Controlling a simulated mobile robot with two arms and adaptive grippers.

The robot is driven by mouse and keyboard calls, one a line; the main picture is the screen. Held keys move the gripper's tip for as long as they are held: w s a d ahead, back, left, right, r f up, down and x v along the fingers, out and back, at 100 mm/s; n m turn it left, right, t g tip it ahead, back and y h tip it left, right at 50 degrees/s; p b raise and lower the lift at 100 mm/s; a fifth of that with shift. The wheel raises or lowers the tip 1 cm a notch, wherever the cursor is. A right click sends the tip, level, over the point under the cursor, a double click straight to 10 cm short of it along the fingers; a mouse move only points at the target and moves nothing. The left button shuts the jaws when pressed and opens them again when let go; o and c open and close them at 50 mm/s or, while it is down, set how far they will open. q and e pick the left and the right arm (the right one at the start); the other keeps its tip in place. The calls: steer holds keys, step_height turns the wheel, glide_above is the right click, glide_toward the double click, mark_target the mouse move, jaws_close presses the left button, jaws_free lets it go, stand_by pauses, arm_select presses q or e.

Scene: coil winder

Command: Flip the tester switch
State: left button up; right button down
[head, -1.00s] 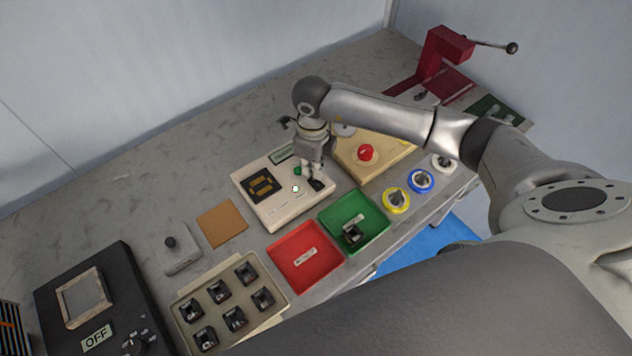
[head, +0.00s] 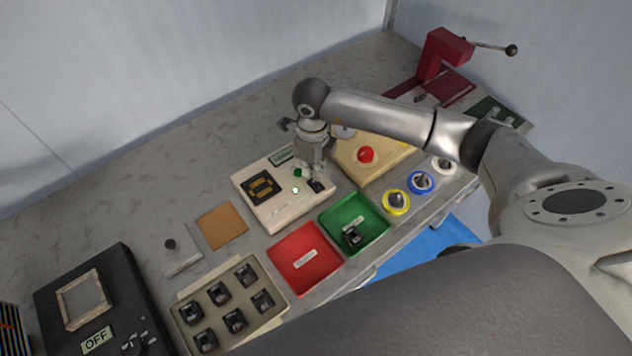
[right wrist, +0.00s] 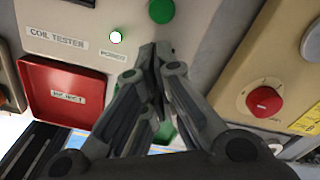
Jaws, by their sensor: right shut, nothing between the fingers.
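The coil tester (head: 270,209) is a cream box with a dark socket on top, and its "COIL TESTER" and "POWER" labels show in the right wrist view (right wrist: 85,45). It carries a green button (head: 299,173) and a small pale lamp with a green rim (head: 295,189). A black switch (head: 316,187) sits near its right front corner. My right gripper (head: 319,178) is shut and empty, pointing down right at the switch. In the right wrist view its fingertips (right wrist: 155,52) hide the switch, so I cannot tell contact or the switch's position. My left gripper is out of view.
A red tray (head: 290,277) and a green tray (head: 372,238) holding a dark part lie in front of the tester. An orange-brown pad (head: 222,225) lies to the left.

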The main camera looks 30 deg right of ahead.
mark_target(313, 180)
steer(key=shift+f+b, duration=1.15)
steer(key=shift+f, duration=0.15)
stand_by(0.6)
steer(key=shift+r, duration=0.2)
steer(key=shift+r+p, duration=0.55)
steer(key=shift+r, duration=0.05)
steer(key=shift+r+p, duration=1.55)
steer(key=shift+r, duration=1.25)
